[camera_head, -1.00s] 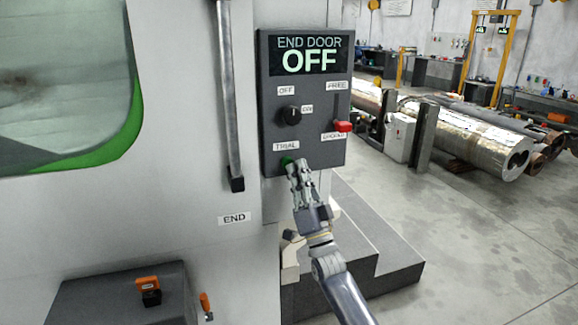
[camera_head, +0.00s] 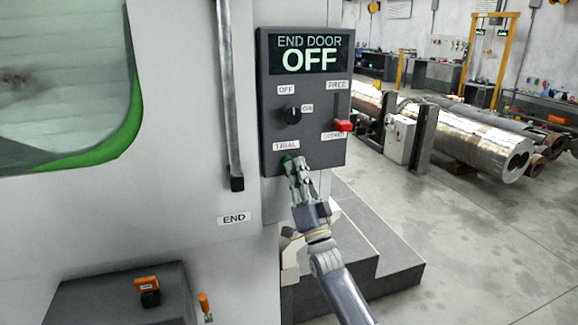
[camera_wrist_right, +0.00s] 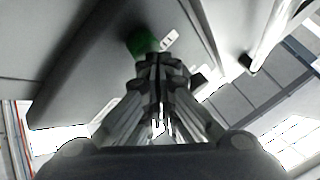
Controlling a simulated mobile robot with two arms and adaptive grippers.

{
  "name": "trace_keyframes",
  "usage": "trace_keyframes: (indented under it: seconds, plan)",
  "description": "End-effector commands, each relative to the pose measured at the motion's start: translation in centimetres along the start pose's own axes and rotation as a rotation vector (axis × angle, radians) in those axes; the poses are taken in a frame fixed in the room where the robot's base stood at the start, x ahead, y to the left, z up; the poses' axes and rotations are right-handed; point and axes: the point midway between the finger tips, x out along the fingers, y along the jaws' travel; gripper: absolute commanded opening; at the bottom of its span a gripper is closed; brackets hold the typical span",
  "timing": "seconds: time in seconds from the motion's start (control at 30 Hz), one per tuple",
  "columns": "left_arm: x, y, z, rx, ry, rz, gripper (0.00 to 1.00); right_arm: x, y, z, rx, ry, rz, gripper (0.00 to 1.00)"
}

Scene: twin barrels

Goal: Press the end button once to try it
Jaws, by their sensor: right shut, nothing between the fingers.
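The end door panel (camera_head: 304,130) is a dark grey box on the machine wall, and its screen (camera_head: 305,52) reads "END DOOR OFF". A green button (camera_head: 286,159) sits low on the panel by the TRIAL label; in the right wrist view the green button (camera_wrist_right: 142,43) is just beyond my fingertips. My right gripper (camera_head: 293,166) is shut and empty, its tips at the button; I cannot tell whether they touch it. The fingers partly cover the button in the head view. A black knob (camera_head: 292,116) and a red lever (camera_head: 343,126) are also on the panel. My left gripper is not in view.
A vertical handle bar (camera_head: 229,95) stands on the machine door left of the panel. Grey steps (camera_head: 375,255) lie below right. A dark box with an orange switch (camera_head: 147,284) is at the lower left. Large metal cylinders (camera_head: 465,138) lie at the right; the floor between is clear.

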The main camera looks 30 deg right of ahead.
Motion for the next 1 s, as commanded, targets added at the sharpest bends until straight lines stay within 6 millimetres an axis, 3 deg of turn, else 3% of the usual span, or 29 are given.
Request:
trace_keyframes:
  seconds: [1.0]
  plan:
    - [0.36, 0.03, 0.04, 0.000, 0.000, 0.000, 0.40, 0.43, 0.23, 0.25, 0.000, -0.001, 0.000, 0.00]
